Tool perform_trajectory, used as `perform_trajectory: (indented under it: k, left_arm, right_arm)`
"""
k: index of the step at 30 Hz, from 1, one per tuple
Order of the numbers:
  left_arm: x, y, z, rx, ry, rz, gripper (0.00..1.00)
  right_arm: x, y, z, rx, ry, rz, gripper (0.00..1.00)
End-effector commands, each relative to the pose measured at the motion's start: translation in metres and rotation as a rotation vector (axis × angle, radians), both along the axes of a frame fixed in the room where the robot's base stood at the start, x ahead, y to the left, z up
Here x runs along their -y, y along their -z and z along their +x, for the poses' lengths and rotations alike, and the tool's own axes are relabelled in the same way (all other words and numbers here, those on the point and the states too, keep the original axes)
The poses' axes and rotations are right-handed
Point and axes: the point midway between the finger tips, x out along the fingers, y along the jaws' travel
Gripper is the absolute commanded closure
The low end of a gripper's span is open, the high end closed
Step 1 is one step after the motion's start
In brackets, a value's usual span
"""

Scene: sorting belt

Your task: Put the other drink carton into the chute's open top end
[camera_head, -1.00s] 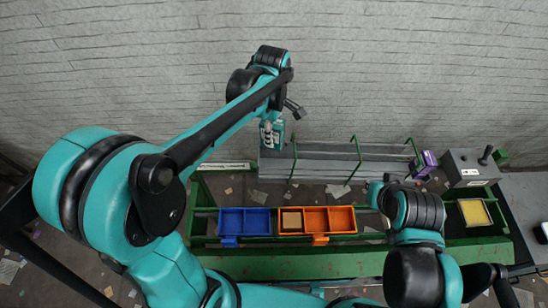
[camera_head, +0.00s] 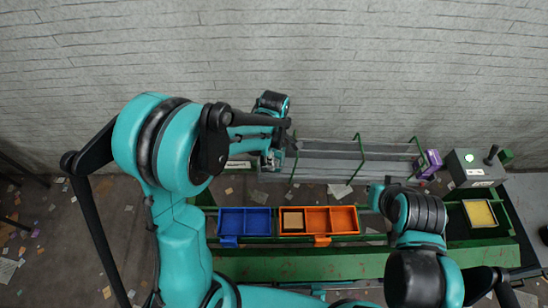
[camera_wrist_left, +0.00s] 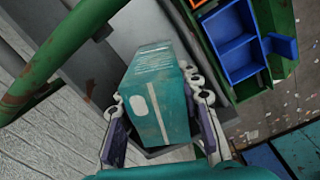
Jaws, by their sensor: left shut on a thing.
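A teal drink carton (camera_wrist_left: 160,97) is held between the two fingers of my left gripper (camera_wrist_left: 160,125) in the left wrist view. In the head view my left gripper (camera_head: 275,158) is at the left end of the grey chute (camera_head: 340,170), and my arm hides most of the carton. The wrist view shows the carton in front of the grey chute wall (camera_wrist_left: 85,70); I cannot tell whether it touches it. A purple carton (camera_head: 428,163) is at the chute's right end. My right gripper is not visible; only links of that arm show.
Green rails (camera_head: 358,150) stand over the chute. Nearer are a blue bin (camera_head: 244,236) and an orange bin (camera_head: 318,234) with a tan block (camera_head: 293,220) inside. A grey box (camera_head: 470,168) and a yellow-floored tray (camera_head: 479,213) are at the right. Scraps litter the floor.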

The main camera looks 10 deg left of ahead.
Motion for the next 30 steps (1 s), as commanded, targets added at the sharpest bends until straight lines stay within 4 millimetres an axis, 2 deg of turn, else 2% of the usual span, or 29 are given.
perform_trajectory:
  k: [7,8,20,23,30]
  left_arm:
    - [0.0,0.005,0.0,0.0,0.0,0.0,0.77]
    - [0.0,0.004,0.0,0.0,0.0,0.0,0.58]
    - [0.0,-0.002,0.0,0.0,0.0,0.0,0.57]
    - [0.0,-0.016,0.0,0.0,0.0,0.0,0.57]
    - [0.0,-0.071,-0.001,0.0,0.0,0.0,0.57]
  right_arm:
    - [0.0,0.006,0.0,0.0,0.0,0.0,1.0]
    - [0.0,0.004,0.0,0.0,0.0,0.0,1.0]
    - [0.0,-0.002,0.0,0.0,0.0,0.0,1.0]
    - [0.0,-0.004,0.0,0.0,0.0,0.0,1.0]
    - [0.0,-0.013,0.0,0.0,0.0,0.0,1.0]
